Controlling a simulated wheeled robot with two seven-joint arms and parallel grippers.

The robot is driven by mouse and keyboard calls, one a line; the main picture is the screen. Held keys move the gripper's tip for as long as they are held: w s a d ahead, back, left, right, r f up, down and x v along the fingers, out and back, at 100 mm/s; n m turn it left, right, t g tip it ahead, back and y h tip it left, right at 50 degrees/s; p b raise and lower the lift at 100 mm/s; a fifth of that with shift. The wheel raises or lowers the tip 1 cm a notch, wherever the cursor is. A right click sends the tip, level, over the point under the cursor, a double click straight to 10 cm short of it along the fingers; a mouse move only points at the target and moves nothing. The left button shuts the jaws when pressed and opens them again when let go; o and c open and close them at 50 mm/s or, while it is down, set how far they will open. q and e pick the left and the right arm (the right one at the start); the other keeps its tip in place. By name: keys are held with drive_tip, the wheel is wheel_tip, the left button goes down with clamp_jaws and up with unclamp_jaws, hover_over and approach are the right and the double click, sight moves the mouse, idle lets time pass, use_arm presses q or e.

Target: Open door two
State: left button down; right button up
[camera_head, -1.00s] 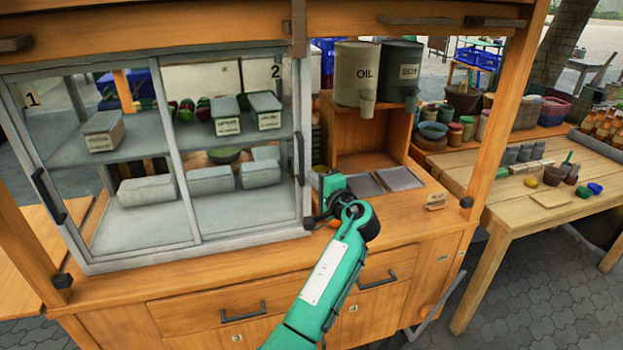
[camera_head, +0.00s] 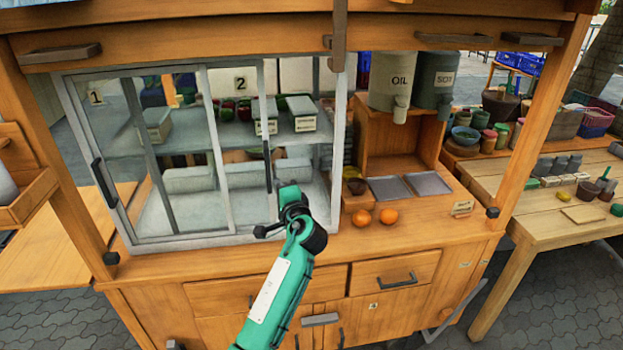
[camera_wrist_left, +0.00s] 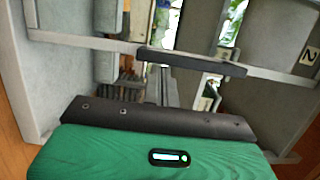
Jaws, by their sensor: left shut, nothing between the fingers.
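Door two, a grey-framed sliding glass door marked 2 (camera_head: 240,83), is partly open. It is slid left and overlaps door one, marked 1 (camera_head: 95,97). An open gap shows between its right edge and the cabinet's right post (camera_head: 338,150). Its dark upright handle (camera_head: 267,168) is on its right edge. My left gripper (camera_head: 289,198) is shut and empty, in front of the gap and just right of and below the handle. The left wrist view shows a dark handle bar (camera_wrist_left: 190,66) ahead of the gripper. Contact cannot be told. My right gripper is not in view.
Grey containers (camera_head: 293,172) stand on the cabinet shelves behind the doors. A wooden roof beam (camera_head: 280,35) runs above.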

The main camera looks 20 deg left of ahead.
use_arm(q)
drive_tip(key=s+a+p, duration=0.1)
drive_tip(key=s+a, duration=0.3)
drive_tip(key=a, duration=0.2)
drive_tip(key=shift+s+a, duration=0.3)
drive_tip(key=shift+w, duration=0.15)
